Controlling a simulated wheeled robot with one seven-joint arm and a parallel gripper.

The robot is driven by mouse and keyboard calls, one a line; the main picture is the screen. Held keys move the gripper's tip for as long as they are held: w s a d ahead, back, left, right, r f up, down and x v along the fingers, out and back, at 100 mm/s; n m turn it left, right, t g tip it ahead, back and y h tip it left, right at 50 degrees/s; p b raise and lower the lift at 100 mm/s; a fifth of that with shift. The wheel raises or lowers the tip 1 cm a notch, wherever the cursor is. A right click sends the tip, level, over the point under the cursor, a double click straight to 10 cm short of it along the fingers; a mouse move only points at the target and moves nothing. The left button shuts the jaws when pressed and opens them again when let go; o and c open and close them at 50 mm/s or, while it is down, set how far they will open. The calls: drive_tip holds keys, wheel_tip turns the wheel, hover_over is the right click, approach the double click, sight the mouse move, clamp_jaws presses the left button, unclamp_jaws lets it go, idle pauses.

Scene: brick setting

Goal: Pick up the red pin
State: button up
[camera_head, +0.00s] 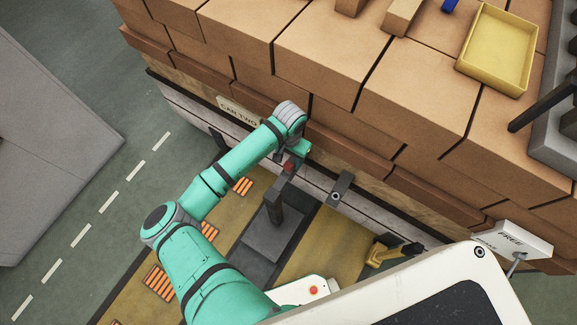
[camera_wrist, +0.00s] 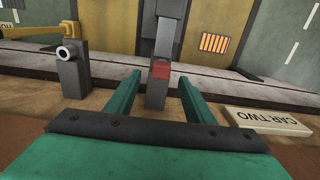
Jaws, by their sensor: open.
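The red pin (camera_head: 289,168) is a small red block at the end of a dark grey bar beside the brick-loaded car. In the wrist view the red pin (camera_wrist: 161,69) shows at the near end of the grey bar, in line with the gap between my fingers. My gripper (camera_head: 298,150) is at the car's side, close to the pin. In the wrist view both green fingers of my gripper (camera_wrist: 160,79) are apart, with nothing held. I cannot tell how far the fingertips are from the pin. The pin's lower part is hidden.
Large bricks (camera_head: 330,50) are stacked on the car, with a yellow tray (camera_head: 528,52) on top. A grey post (camera_head: 342,187) with a round end stands right of the pin. A CAR TWO plate (camera_wrist: 268,121) is close on the right in the wrist view. Green floor lies left.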

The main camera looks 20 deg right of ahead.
sight(289, 165)
drive_tip(key=shift+s+a+f, duration=0.1)
drive_tip(key=shift+a+f, duration=0.05)
drive_tip(key=shift+f, duration=2.4)
clamp_jaws()
